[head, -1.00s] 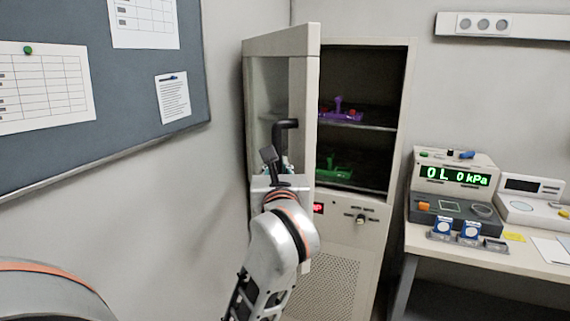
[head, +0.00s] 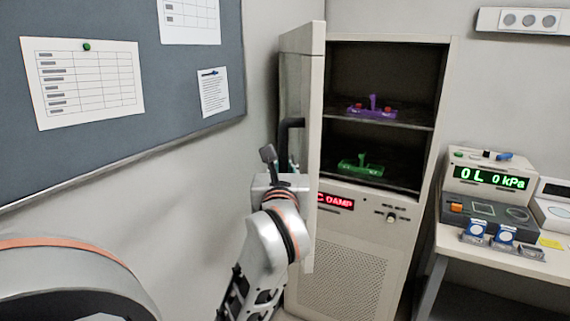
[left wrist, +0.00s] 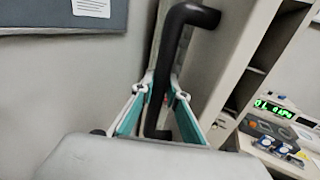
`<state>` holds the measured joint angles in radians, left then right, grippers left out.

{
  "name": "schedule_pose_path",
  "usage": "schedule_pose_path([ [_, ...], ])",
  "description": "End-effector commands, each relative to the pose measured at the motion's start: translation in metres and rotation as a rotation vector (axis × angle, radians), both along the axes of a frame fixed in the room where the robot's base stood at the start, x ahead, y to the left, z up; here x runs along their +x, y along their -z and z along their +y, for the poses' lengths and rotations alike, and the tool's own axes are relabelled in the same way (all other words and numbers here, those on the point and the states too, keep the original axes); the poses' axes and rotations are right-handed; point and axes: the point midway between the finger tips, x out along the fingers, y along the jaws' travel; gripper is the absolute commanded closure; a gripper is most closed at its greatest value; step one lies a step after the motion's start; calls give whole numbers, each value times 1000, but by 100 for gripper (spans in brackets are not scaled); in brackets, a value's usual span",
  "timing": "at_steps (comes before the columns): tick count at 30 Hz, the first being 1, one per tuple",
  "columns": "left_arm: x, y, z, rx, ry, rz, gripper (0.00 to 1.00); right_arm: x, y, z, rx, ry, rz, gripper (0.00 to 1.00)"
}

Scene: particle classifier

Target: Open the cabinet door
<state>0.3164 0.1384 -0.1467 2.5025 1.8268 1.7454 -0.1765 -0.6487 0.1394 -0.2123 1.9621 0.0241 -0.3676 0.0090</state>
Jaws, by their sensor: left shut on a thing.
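The cabinet (head: 427,120) stands ahead with its door (head: 318,120) swung wide open to the left, seen nearly edge-on. Its black handle (head: 291,124) is on the door's left-facing side. My left gripper (head: 290,168) is at the handle; its fingers are mostly hidden behind the wrist in the head view. In the left wrist view the black handle (left wrist: 166,60) runs between the two teal-lined fingers of my left gripper (left wrist: 160,92), which are shut on it. My right gripper is in neither view.
Inside the cabinet a purple rack (head: 372,112) stands on the upper shelf and a green rack (head: 361,167) on the lower one. A desk (head: 500,262) with a pressure display (head: 490,178) is at right. The wall with a noticeboard (head: 120,85) is close at left.

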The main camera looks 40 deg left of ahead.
Motion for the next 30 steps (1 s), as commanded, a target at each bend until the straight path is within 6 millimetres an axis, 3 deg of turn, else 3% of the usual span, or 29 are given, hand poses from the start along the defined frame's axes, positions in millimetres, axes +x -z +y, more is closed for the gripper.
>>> schedule_pose_path([
  [3,0,-1,0,1,-1,-2,100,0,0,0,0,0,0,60],
  [4,0,-1,0,1,-1,-2,78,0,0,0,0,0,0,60],
  [5,0,-1,0,1,0,-2,71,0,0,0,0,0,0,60],
  [6,0,-1,0,1,0,-2,69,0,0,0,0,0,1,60],
  [19,0,-7,0,0,-1,-2,69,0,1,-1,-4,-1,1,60],
  [30,0,-63,0,-3,0,-8,69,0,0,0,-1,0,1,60],
])
